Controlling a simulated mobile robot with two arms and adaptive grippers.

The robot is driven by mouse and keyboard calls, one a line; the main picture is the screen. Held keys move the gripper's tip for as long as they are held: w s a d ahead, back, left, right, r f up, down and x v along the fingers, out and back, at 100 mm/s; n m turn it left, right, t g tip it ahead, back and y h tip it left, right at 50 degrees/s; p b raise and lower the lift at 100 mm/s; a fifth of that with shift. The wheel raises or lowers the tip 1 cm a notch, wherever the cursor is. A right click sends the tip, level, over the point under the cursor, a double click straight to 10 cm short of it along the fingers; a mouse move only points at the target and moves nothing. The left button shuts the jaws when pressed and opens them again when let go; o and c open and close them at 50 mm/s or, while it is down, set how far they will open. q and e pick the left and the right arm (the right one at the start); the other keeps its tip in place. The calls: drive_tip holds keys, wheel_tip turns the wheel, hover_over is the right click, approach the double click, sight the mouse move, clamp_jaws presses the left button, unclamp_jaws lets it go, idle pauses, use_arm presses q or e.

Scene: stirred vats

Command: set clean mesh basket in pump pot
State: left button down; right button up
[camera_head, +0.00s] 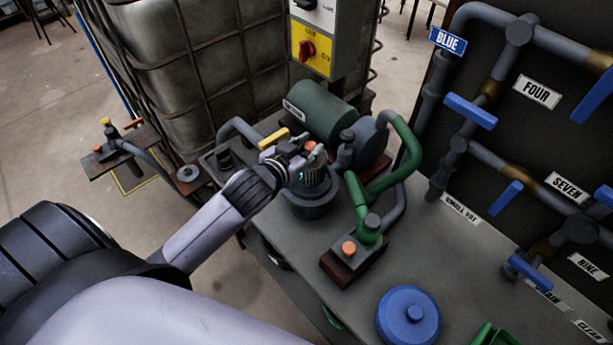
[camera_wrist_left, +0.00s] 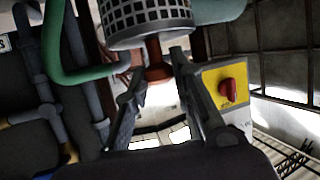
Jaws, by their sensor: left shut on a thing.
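The mesh basket (camera_head: 314,178) is a grey cylinder with a grid of square holes. It also shows large at the top of the left wrist view (camera_wrist_left: 150,18), with a reddish-brown stem below it. My left gripper (camera_head: 303,156) is shut on this stem, between its two fingertips in the left wrist view (camera_wrist_left: 158,68). The dark grey pump pot (camera_head: 308,208) stands on the bench directly under the basket. The basket looks upright at the pot's mouth; I cannot tell how deep its lower end is. My right gripper is not in view.
A green motor (camera_head: 322,110) and green pipes (camera_head: 397,165) stand close behind and right of the pot. A blue lid (camera_head: 408,315) lies at the bench front. Bare bench (camera_head: 300,240) shows in front of the pot.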

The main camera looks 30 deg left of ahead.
sight(308, 176)
use_arm(q)
wheel_tip(308, 176, down, 11)
drive_tip(key=shift+r, duration=0.15)
idle(0.4)
drive_tip(key=shift+f+b, duration=0.3)
drive_tip(key=shift+b, duration=0.1)
drive_tip(key=c, duration=1.4)
unclamp_jaws()
drive_tip(key=shift+w, duration=0.1)
drive_tip(key=shift+o, duration=0.2)
drive_tip(key=shift+r, duration=0.25)
drive_tip(key=v, duration=1.2)
